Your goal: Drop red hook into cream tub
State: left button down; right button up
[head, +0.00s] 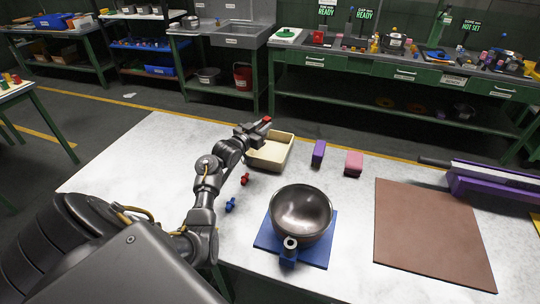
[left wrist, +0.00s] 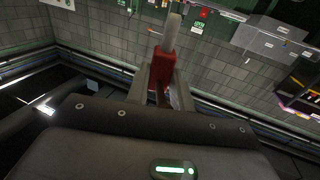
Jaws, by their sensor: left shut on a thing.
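My left gripper (head: 258,127) is shut on a red hook (head: 266,119), whose red end sticks out at the fingertips. In the left wrist view the red hook (left wrist: 161,70) sits between the fingers, with a pale grey shaft pointing away. The gripper is above the far left part of the cream tub (head: 287,155) and hides some of it. The tub is a shallow open box on the white table, and no hook shows in its visible part. Another red hook (head: 245,179) lies on the table in front of the tub. My right gripper is not in view.
A blue hook (head: 230,205) lies nearer on the white table (head: 130,165). Purple (head: 318,153) and pink (head: 353,163) blocks stand right of the tub. A brown board (head: 430,230) lies at right.

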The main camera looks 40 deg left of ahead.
pick_arm(q)
notch_tip(320, 180, down, 3)
jog(key=shift+f+b, duration=0.2)
jog(key=shift+b, duration=1)
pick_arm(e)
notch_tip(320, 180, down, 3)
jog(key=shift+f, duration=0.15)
pick_arm(q)
jog(key=c, duration=1.1)
grip_release()
jog(key=shift+c, duration=0.2)
